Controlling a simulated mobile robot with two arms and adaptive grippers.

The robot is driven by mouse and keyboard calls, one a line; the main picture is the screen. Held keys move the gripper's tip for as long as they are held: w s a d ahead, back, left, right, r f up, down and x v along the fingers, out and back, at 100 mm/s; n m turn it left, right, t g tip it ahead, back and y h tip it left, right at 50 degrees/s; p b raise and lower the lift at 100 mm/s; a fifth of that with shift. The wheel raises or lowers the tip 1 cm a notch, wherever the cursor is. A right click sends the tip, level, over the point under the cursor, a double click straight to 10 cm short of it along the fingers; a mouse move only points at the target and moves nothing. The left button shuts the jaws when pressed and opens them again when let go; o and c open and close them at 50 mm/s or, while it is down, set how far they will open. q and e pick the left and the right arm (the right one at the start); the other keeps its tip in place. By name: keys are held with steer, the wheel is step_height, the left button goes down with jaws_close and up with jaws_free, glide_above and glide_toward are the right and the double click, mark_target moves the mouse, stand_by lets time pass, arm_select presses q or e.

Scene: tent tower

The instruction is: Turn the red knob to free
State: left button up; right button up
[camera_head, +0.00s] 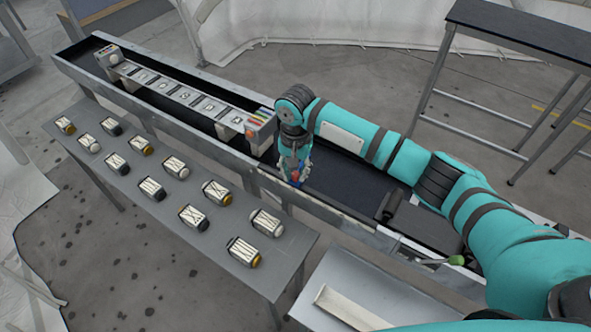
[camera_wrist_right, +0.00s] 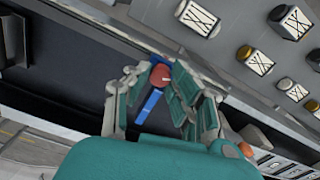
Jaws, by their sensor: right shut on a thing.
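The red knob (camera_wrist_right: 160,76) shows in the right wrist view between the fingers of my right gripper (camera_wrist_right: 156,90), with a blue bar (camera_wrist_right: 151,105) running from it. In the head view, my right gripper (camera_head: 296,168) reaches down at the near rail of the conveyor, and only small bits of red and blue show there. The right gripper is shut on the knob; its fingers partly cover it. Which setting the knob points to cannot be read. My left gripper is not in view.
A grey table (camera_head: 135,208) with several small labelled blocks stands along the near side of the conveyor (camera_head: 335,180). A raised panel (camera_head: 185,92) spans the conveyor at the left. A green-tipped lever (camera_head: 455,260) sits at the right. A dark-topped bench (camera_head: 525,35) stands behind.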

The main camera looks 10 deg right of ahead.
jaws_close()
steer(key=shift+r+n+p, duration=0.15)
steer(key=shift+n+p, duration=0.45)
steer(key=shift+p, duration=0.2)
steer(key=shift+n+p, duration=1)
steer(key=shift+p, duration=0.1)
steer(key=shift+n+p, duration=0.75)
steer(key=shift+n, duration=0.35)
steer(key=shift+n+p, duration=0.5)
steer(key=shift+n, duration=0.5)
steer(key=o, duration=0.9)
jaws_free()
